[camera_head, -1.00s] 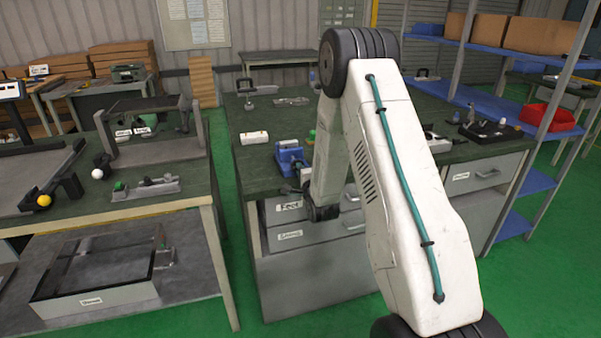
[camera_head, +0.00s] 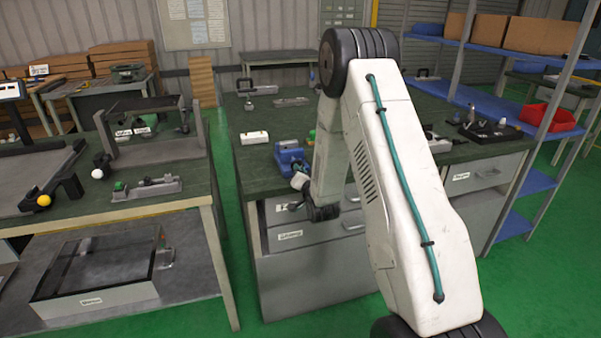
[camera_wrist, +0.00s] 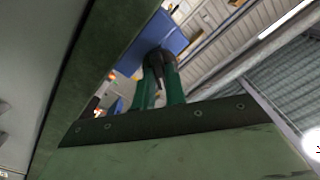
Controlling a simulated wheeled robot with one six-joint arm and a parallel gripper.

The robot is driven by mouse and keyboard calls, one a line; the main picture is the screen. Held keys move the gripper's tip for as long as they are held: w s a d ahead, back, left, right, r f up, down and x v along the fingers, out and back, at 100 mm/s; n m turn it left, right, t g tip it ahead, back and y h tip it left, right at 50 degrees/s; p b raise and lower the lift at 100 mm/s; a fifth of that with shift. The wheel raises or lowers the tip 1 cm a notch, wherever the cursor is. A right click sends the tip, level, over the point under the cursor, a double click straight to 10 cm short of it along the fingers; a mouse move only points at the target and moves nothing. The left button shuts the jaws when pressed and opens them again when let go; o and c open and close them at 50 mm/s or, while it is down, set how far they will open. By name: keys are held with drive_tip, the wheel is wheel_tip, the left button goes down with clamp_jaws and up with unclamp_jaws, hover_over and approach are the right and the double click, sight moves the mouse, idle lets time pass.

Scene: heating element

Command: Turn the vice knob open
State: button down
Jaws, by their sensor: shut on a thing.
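The blue vice (camera_head: 291,157) stands at the front edge of the middle green-topped workbench (camera_head: 262,180) in the head view. It also shows as a blue block (camera_wrist: 158,42) at the top of the wrist view. My gripper (camera_wrist: 160,62) has two green fingers pointing up at the vice. They are shut on a dark, narrow part, the vice knob (camera_wrist: 159,77), which shows between them. The fingers largely hide the knob. In the head view my wrist is low, just in front of the vice, and the fingertips are too small to make out.
Labelled drawers (camera_head: 290,236) are under the bench, close to my wrist. A white block (camera_head: 254,137) lies behind the vice to the left. A separate workbench (camera_head: 165,205) stands at the left, with green floor between. Blue shelving (camera_head: 500,105) stands at the right.

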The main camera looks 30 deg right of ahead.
drive_tip(key=n, duration=0.7)
idle(0.6)
drive_tip(key=c, duration=1.4)
unclamp_jaws()
drive_tip(key=shift+c, duration=0.2)
drive_tip(key=shift+s, duration=0.1)
drive_tip(key=v, duration=0.7)
drive_tip(key=shift+s, duration=0.3)
drive_tip(key=shift+a+f, duration=0.1)
drive_tip(key=shift+a, duration=0.05)
